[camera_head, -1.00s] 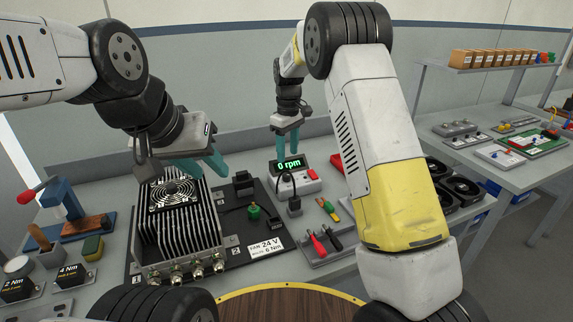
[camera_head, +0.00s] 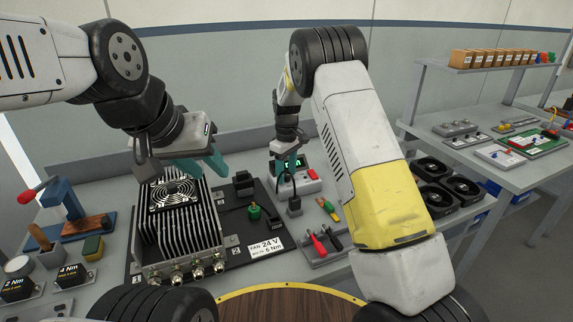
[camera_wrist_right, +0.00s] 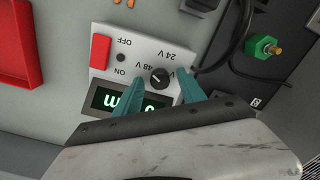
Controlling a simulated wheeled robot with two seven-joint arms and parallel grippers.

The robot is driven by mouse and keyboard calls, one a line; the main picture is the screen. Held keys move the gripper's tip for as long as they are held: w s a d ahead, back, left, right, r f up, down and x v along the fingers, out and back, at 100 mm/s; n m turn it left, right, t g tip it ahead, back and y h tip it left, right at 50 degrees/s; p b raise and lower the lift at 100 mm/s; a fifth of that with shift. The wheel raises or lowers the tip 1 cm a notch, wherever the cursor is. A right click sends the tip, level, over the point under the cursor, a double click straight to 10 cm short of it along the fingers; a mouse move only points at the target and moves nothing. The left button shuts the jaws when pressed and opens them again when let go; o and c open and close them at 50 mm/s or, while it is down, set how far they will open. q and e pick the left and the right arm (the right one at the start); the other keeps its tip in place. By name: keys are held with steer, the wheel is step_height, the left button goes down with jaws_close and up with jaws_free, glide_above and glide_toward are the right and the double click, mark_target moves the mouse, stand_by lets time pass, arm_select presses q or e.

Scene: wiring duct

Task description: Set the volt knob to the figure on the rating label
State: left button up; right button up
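The volt knob (camera_wrist_right: 160,77) is a small dark dial on the power unit (camera_wrist_right: 128,55), beside printed 24 V and 48 V marks; I cannot tell for sure which one its pointer faces. My right gripper (camera_wrist_right: 163,80) is open, with one teal finger on each side of the knob; contact is not clear. In the head view this gripper (camera_head: 287,168) covers much of the unit (camera_head: 308,184). The rating label (camera_head: 266,249) on the black board reads FAN 24 V, with a smaller Nm line below. My left gripper (camera_head: 203,166) is open and empty above the finned heat sink (camera_head: 180,235).
A black cable and plug (camera_head: 294,206) stand in front. Black fans (camera_head: 452,188) sit to the right.

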jaws_close()
steer(key=shift+m, duration=0.4)
steer(key=m, duration=0.5)
steer(key=shift+m, duration=0.4)
steer(key=m, duration=0.5)
steer(key=shift+m, duration=0.3)
steer(key=shift+o, duration=0.7)
jaws_free()
